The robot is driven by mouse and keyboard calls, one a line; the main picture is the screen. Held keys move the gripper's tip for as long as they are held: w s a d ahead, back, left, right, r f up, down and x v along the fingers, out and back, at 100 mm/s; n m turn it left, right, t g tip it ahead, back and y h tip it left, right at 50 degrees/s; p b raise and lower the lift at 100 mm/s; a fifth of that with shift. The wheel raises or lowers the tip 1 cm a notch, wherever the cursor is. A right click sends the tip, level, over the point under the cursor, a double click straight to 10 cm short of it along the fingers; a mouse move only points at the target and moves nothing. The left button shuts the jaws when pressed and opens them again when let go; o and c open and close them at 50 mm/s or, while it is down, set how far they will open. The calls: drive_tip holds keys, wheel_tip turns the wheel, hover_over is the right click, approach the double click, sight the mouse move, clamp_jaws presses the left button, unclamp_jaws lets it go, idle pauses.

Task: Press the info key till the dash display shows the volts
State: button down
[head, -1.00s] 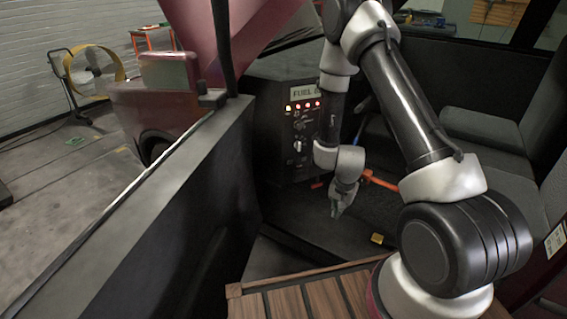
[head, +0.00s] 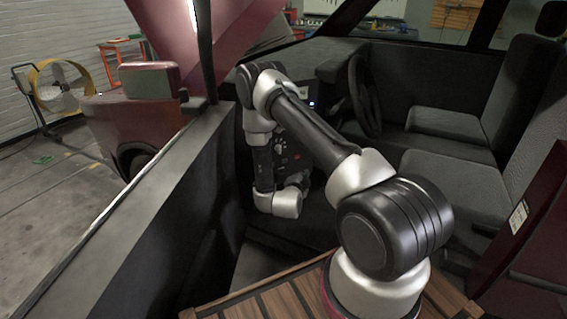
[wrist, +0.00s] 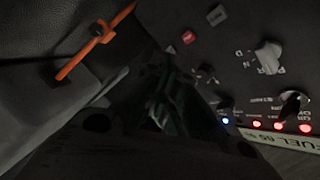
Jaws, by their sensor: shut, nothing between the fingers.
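The dash display (wrist: 285,143) lies at the lower right of the wrist view, turned upside down, and reads FUEL with a figure that looks like 65. Beside it is a row of lamps, one blue (wrist: 225,120) and several red (wrist: 280,126). I cannot tell which control is the info key. My gripper (wrist: 178,82) is dark and shut, with nothing seen in its fingers, and lies in front of the panel's left part. Whether it touches the panel is unclear.
An orange lever (wrist: 97,42) is at the left. The steering wheel (head: 361,95) and seats (head: 447,178) are to the right.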

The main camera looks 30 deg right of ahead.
drive_tip(key=shift+w, duration=0.15)
drive_tip(key=shift+w+a, duration=0.15)
drive_tip(key=shift+w, duration=4.1)
drive_tip(key=shift+w, duration=0.1)
drive_tip(key=shift+w, duration=0.3)
drive_tip(key=shift+w, duration=0.4)
drive_tip(key=shift+s, duration=0.8)
drive_tip(key=shift+s, duration=2.5)
